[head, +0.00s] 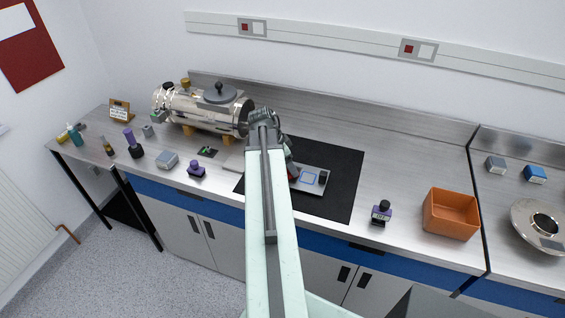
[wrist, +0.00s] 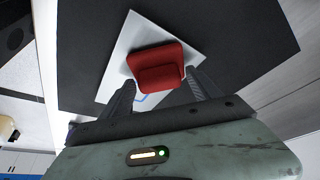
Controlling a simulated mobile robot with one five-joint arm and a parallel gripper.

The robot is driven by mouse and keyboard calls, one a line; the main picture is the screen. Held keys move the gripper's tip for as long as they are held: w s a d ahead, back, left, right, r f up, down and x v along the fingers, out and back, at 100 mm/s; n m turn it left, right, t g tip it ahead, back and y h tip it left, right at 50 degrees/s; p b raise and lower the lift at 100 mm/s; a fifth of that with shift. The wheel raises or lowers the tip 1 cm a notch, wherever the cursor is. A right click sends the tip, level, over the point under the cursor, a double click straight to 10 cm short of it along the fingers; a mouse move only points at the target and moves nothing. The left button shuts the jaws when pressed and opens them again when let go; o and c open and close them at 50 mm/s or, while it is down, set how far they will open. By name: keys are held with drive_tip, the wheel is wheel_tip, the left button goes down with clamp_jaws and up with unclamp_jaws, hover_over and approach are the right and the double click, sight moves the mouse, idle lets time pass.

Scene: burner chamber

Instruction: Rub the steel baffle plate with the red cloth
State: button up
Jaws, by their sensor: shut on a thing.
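The steel baffle plate (head: 309,188) is a flat grey plate with a blue square outline, lying on a black mat. In the wrist view the plate (wrist: 198,48) shows pale behind the cloth. The red cloth (wrist: 156,55) is a folded red pad between the fingers of my gripper (wrist: 160,82), which is shut on it. The cloth is over the plate; I cannot tell whether they touch. In the head view my arm hides most of the gripper and the left part of the plate, with only a trace of red showing.
The black mat (head: 340,175) has bare room right of the plate. A shiny metal chamber (head: 205,108) stands behind left.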

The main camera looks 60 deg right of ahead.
drive_tip(key=shift+s+d, duration=0.15)
drive_tip(key=shift+s, duration=0.95)
drive_tip(key=shift+s+d, duration=0.15)
drive_tip(key=shift+s, duration=0.95)
drive_tip(key=shift+a+f, duration=0.1)
drive_tip(key=shift+a, duration=0.3)
drive_tip(key=shift+w+a, duration=0.15)
drive_tip(key=shift+w, duration=1.75)
drive_tip(key=shift+w+a, duration=0.15)
drive_tip(key=shift+w, duration=1.05)
drive_tip(key=shift+w+a, duration=0.15)
drive_tip(key=shift+w, duration=1)
drive_tip(key=shift+r, duration=0.2)
drive_tip(key=shift+f, duration=0.1)
drive_tip(key=shift+s+d+f, duration=0.1)
drive_tip(key=shift+s+d, duration=0.05)
drive_tip(key=shift+s, duration=2.05)
drive_tip(key=shift+s, duration=0.1)
